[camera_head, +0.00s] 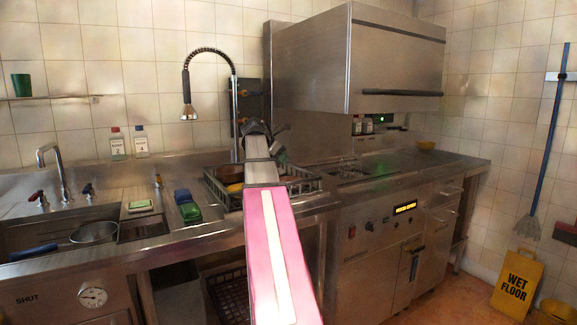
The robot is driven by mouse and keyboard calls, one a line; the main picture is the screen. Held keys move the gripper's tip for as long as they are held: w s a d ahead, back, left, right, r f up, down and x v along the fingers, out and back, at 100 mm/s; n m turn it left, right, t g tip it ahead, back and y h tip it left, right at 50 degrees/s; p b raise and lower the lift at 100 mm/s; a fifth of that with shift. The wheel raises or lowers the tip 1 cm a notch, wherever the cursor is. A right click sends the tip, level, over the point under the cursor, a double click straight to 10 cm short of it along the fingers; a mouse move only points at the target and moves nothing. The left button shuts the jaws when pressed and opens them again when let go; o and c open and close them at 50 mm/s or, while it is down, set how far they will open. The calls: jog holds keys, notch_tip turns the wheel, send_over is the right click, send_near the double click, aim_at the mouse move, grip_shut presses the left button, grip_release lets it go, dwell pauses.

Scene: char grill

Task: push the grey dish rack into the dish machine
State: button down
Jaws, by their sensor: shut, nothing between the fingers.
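The grey dish rack (304,187) sits on the steel counter in the middle, left of the dish machine (395,65). Yellowish and dark dishes show inside it. The machine's hood is raised, with open space between it and the deck on the right. My arm reaches over the rack and hides its middle. My gripper (268,132) is dark and small at the arm's far end, above the rack near the back. It is shut and holds nothing. I cannot tell whether it touches the rack.
A spray tap (188,95) hangs behind the rack. Green and blue sponges (187,207) lie left of it. A strainer (93,233) rests over the sink at left. A yellow wet-floor sign (517,284) stands at right.

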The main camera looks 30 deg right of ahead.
aim_at(310, 175)
jog(key=x, duration=0.9)
jog(key=d, duration=0.3)
jog(key=shift+s+d+f, duration=0.1)
jog(key=shift+d, duration=0.5)
jog(key=shift+s, duration=0.1)
jog(key=s+d, duration=0.1)
jog(key=d, duration=1.6)
jog(key=s+d, duration=0.1)
jog(key=d, duration=1.7)
jog(key=s+d, duration=0.1)
jog(key=d, duration=1.7)
jog(key=shift+d+f, duration=0.15)
jog(key=shift+d, duration=0.05)
jog(key=shift+s, duration=0.1)
jog(key=shift+a, duration=0.15)
